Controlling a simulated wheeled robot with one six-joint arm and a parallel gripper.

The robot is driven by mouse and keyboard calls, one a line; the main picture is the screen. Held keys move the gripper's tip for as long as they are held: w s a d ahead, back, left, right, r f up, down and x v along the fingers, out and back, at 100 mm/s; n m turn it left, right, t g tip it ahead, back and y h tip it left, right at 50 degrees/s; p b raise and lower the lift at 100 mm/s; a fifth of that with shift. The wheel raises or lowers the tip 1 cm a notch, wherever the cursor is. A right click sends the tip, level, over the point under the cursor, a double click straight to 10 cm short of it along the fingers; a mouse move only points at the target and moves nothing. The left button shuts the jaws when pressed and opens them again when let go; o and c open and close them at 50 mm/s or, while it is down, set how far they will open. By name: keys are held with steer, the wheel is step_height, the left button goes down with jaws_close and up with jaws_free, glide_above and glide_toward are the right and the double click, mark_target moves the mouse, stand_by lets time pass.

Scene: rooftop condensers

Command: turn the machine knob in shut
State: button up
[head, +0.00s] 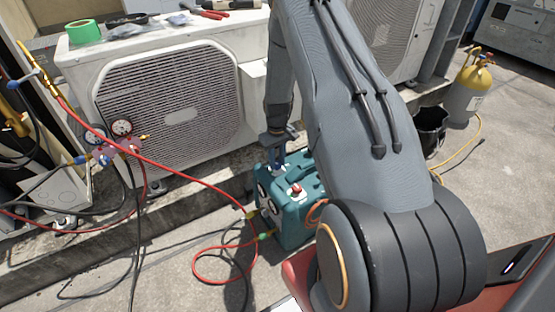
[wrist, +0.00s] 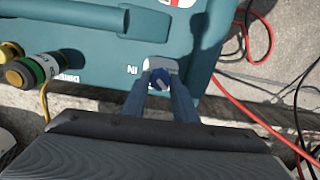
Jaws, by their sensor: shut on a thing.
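The teal machine (head: 299,207) stands on the concrete in front of the white condenser, and its teal casing (wrist: 105,45) fills much of the wrist view. A blue knob (wrist: 159,78) with a pale pointer mark sits next to the letters "IN" on the machine. My gripper (wrist: 159,88) is shut on this knob, one finger on each side. In the head view my gripper (head: 275,152) reaches down to the top left of the machine, and the knob is hard to make out there.
A white condenser (head: 170,100) stands behind, with green tape (head: 84,31) on top. Red hose (head: 195,262) lies on the concrete left of the machine. A gauge manifold (head: 121,140) hangs at left. A black bucket (head: 431,130) and yellow-topped cylinder (head: 468,95) stand at right.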

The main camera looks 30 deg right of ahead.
mark_target(277, 164)
steer(key=m+p, duration=0.1)
steer(key=m, duration=0.3)
steer(key=shift+m, duration=0.3)
steer(key=shift+m+p, duration=0.35)
steer(key=shift+m, duration=1.85)
steer(key=shift+w, duration=0.1)
steer(key=o, duration=1)
steer(key=shift+o, duration=0.2)
steer(key=shift+r, duration=0.15)
step_height(277, 164, up, 8)
steer(key=shift+f+p, duration=0.2)
steer(key=shift+p, duration=0.45)
